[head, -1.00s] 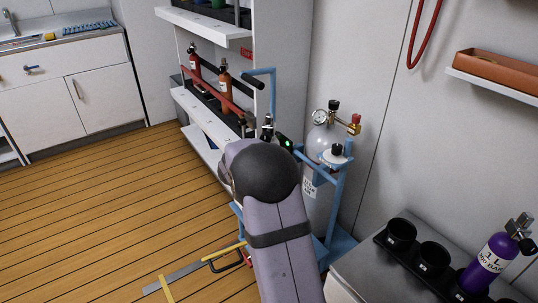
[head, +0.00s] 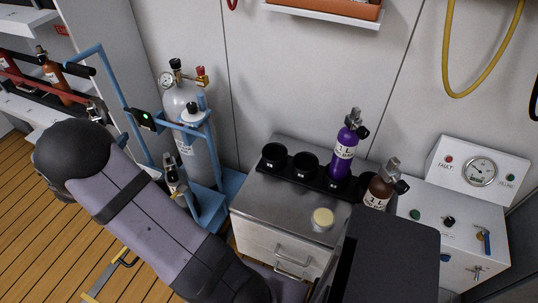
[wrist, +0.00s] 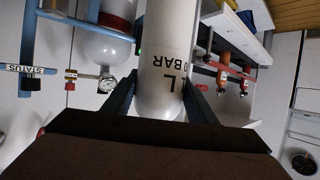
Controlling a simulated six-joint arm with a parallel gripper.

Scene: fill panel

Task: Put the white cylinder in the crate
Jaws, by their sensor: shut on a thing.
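The white cylinder (wrist: 165,30), with dark lettering reading "BAR", shows large in the wrist view. My gripper (wrist: 160,98) is shut on it, one dark finger on each side. An open orange-brown box (head: 350,9) sits on a wall shelf at the top of the head view. I cannot tell whether it is the crate.
A large grey cylinder (head: 178,105) stands in a blue frame (head: 232,185). A metal-topped cabinet (head: 285,210) holds a black rack with two empty cups, a purple bottle (head: 343,155) and a brown bottle (head: 380,188). A gauge panel (head: 478,160) is at right. Shelves with orange bottles (wrist: 224,75) show.

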